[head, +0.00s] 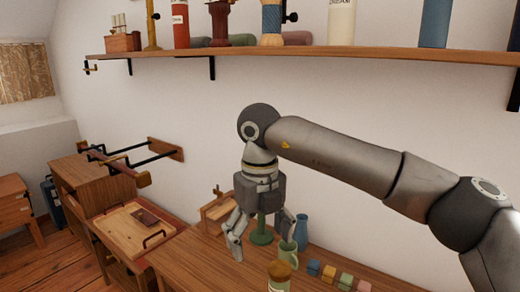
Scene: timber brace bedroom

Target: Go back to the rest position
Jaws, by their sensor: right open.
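My right arm comes in from the right, and its gripper (262,236) hangs pointing down above the wooden table (215,258). The gripper is open, its two fingers spread apart with nothing held between them. A green item with a round base (262,234) shows behind and between the fingers. A green mug (288,253) stands just right of the right finger; I cannot tell whether they touch. My left gripper is not in view.
A jar with a brown lid (279,272), a blue vase (301,230) and several small coloured blocks (329,274) stand close by. A long wall shelf (300,53) holds bottles above the arm. A wooden tray (132,234) lies to the left.

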